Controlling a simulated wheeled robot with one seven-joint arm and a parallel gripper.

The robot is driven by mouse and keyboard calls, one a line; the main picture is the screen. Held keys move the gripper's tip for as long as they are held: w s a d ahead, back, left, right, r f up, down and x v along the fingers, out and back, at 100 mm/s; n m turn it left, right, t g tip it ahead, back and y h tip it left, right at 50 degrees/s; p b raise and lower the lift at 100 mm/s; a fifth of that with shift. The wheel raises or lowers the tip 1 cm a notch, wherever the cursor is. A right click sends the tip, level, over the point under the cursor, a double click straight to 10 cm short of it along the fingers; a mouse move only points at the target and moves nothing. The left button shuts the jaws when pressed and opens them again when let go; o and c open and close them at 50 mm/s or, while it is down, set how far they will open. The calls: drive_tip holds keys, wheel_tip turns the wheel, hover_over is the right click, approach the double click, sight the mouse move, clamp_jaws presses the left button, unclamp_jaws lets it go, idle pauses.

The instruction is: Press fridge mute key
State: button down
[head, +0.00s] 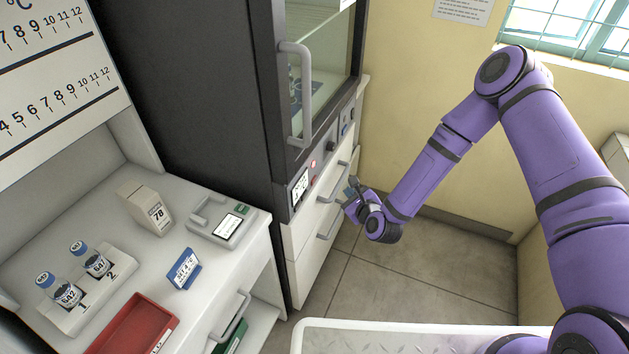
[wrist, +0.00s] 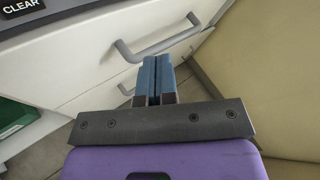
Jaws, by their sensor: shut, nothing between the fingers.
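The fridge is a tall dark cabinet (head: 190,90) with a glass door and a vertical grey handle (head: 297,95). Its control panel (head: 325,150) below the door carries a lit display (head: 300,188), a small red-lit spot (head: 313,163), a dark knob (head: 331,146) and further small controls. I cannot read which control is the mute key. My gripper (head: 352,187) is in front of the drawers, to the right of and below the panel, apart from it. In the wrist view its two blue fingers (wrist: 155,80) are shut together and empty, before a drawer handle.
White drawers with grey handles (head: 329,223) lie under the panel. In the wrist view a key marked CLEAR (wrist: 20,8) shows at top left. A bench at left holds two bottles in a rack (head: 75,315), a red tray (head: 110,335) and a small device (head: 222,222).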

drive_tip(key=w+a, duration=0.2)
drive_tip(key=a, duration=0.5)
drive_tip(key=shift+w, duration=0.3)
drive_tip(key=shift+w+a, duration=0.1)
drive_tip(key=shift+a, duration=0.15)
idle(1.7)
drive_tip(key=shift+a, duration=0.25)
drive_tip(key=shift+w+a, duration=0.15)
drive_tip(key=shift+a, duration=0.2)
idle(0.6)
drive_tip(key=shift+d, duration=0.15)
drive_tip(key=shift+s+d, duration=0.25)
drive_tip(key=shift+d, duration=0.35)
drive_tip(key=shift+d, duration=0.1)
drive_tip(key=shift+s+d, duration=0.3)
drive_tip(key=shift+d, duration=0.45)
drive_tip(key=shift+s+d, duration=0.25)
drive_tip(key=shift+d, duration=0.5)
drive_tip(key=shift+s+d, duration=0.3)
drive_tip(key=shift+d, duration=0.45)
